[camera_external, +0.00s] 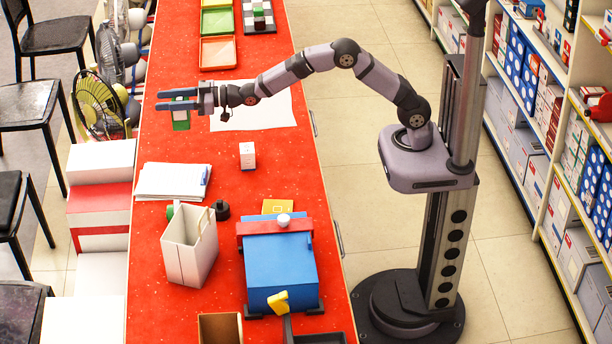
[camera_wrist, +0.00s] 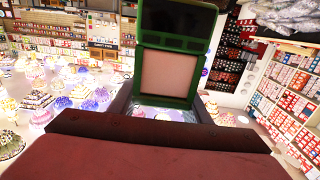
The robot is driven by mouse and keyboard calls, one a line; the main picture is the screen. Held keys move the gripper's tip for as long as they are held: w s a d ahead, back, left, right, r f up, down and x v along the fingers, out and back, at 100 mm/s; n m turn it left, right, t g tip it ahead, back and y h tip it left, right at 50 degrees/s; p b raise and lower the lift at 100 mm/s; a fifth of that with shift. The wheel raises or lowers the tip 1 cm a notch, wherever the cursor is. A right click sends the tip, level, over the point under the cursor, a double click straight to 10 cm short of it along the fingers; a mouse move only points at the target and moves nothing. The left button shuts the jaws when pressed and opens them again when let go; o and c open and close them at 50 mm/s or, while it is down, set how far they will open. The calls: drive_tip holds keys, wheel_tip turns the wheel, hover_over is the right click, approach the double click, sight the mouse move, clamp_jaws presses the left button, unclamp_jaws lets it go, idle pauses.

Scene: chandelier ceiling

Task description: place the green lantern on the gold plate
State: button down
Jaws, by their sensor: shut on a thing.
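My gripper (camera_external: 162,99) is at the far left of the red table in the external view, held out over its left side. It is shut on the green lantern (camera_external: 181,124), which hangs upright between and below the fingers. In the wrist view the lantern (camera_wrist: 191,46) shows a green frame with a dark upper panel and a pale lower panel. The gold plate (camera_external: 270,206) is a small yellow square lying on the table behind the blue box, well apart from the lantern. Its near part is hidden by the box's red top bar and white knob.
A blue box (camera_external: 280,265) with a red bar and a white open bin (camera_external: 189,250) stand near the gold plate. A small white block (camera_external: 247,156), paper stack (camera_external: 172,181) and dark round thing (camera_external: 221,211) lie between. Red tabletop is clear around the block.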

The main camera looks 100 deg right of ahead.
drive_tip(key=s+a+r+n+y+p, duration=0.1)
drive_tip(key=s+a+r+n+y, duration=0.3)
drive_tip(key=a, duration=0.6)
drive_tip(key=s+a+r+m+y+p, duration=0.1)
drive_tip(key=s+a+r+p, duration=0.15)
drive_tip(key=a+r, duration=0.45)
drive_tip(key=shift+s+a+f+n+g+y, duration=1.8)
drive_tip(key=shift+s+a+f, duration=1.35)
drive_tip(key=shift+s, duration=2.1)
drive_tip(key=shift+s+a+f+n+g+y, duration=0.8)
drive_tip(key=shift+s+a+f+n+y, duration=1.1)
drive_tip(key=shift+s+a, duration=2.65)
wheel_tip(320, 180, down, 11)
drive_tip(key=s+d+m+y, duration=0.1)
drive_tip(key=shift+s+d, duration=0.15)
drive_tip(key=shift+d, duration=0.05)
